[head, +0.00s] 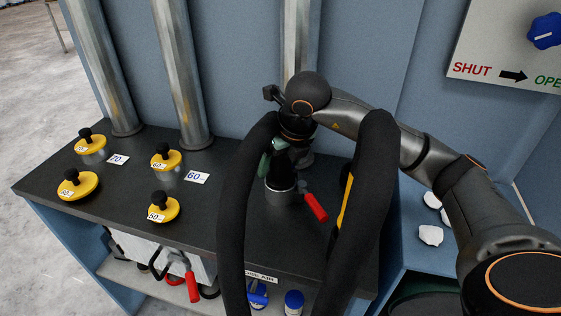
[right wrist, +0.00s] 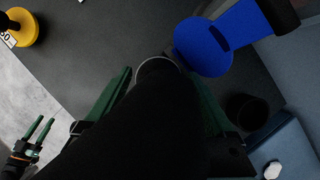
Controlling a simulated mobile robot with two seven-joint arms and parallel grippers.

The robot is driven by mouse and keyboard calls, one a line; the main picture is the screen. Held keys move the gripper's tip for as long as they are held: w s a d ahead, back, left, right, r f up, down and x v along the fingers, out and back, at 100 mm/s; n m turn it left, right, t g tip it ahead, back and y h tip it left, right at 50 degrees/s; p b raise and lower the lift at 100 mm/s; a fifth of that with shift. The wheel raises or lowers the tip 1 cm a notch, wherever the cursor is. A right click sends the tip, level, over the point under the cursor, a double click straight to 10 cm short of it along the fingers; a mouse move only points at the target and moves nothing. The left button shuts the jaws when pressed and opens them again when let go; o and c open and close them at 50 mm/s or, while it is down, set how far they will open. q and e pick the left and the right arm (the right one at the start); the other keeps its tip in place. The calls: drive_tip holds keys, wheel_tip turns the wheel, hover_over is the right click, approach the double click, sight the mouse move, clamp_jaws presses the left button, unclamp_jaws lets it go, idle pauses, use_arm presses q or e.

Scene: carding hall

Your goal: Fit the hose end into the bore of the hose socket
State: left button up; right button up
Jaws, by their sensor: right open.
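The hose socket (head: 281,190) is a short grey metal cylinder on the dark bench top. Its rim (right wrist: 157,64) shows as a thin pale ring in the right wrist view. The black hose (head: 237,210) hangs in thick strands in front of the bench. Its end part (right wrist: 130,125) runs between my right fingers to the rim; how deep it sits in the bore is hidden. My right gripper (head: 275,163) is above the socket, its green fingers (right wrist: 160,95) apart on either side of the hose. My left gripper (right wrist: 43,120) shows open and empty in the right wrist view only.
A red-handled lever (head: 315,206) is just right of the socket. A blue disc-shaped part (right wrist: 203,47) is close to the rim. Yellow knobbed caps (head: 78,185) stand on the bench at left. White lumps (head: 430,235) lie on a blue ledge at right.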

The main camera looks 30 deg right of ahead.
drive_tip(key=v, duration=1.2)
drive_tip(key=shift+r+p, duration=0.25)
drive_tip(key=shift+p, duration=0.2)
drive_tip(key=shift+s, duration=0.15)
